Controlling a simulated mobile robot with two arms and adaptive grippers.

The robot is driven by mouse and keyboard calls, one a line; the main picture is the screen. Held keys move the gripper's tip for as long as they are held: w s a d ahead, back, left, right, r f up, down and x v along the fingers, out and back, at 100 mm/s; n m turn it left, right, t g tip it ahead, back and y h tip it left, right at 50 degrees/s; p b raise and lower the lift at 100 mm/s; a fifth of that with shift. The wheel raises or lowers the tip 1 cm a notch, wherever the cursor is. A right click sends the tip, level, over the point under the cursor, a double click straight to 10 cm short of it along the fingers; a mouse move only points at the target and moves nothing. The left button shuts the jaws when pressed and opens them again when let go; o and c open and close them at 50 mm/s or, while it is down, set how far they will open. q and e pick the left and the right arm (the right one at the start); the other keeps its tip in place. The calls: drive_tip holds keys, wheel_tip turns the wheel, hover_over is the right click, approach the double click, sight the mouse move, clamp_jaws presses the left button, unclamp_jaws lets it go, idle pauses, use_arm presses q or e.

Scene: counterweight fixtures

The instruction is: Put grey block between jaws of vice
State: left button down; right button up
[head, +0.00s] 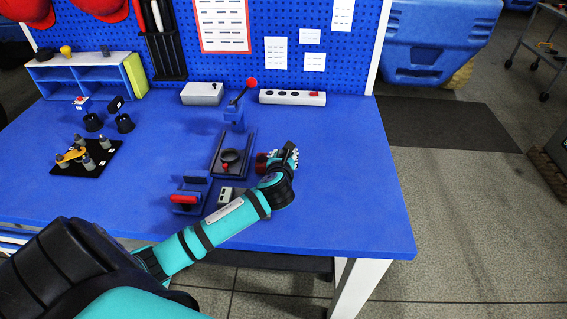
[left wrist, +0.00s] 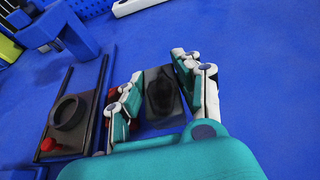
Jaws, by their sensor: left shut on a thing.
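My left gripper (head: 290,155) is low over the right part of the blue table. In the left wrist view its fingers (left wrist: 160,95) are closed on the sides of a dark grey block (left wrist: 152,76) with a black rounded part on its face. Red parts show beside the left finger. The fingers hide part of the block, and I cannot tell if it touches the table. A small blue fixture with a red bar (head: 185,199), possibly the vice, stands left of my forearm. My right gripper is in neither view.
A dark railed base with a black ring (head: 231,157) lies left of the gripper, below a blue stand with a red-knobbed lever (head: 235,115). A light grey block (head: 226,194) is partly behind my forearm. The table's right side is clear.

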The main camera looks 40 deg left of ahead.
use_arm(q)
drive_tip(key=shift+f, duration=1.45)
drive_tip(key=c, duration=0.9)
unclamp_jaws()
drive_tip(key=shift+s+f, duration=0.1)
drive_tip(key=shift+f, duration=0.05)
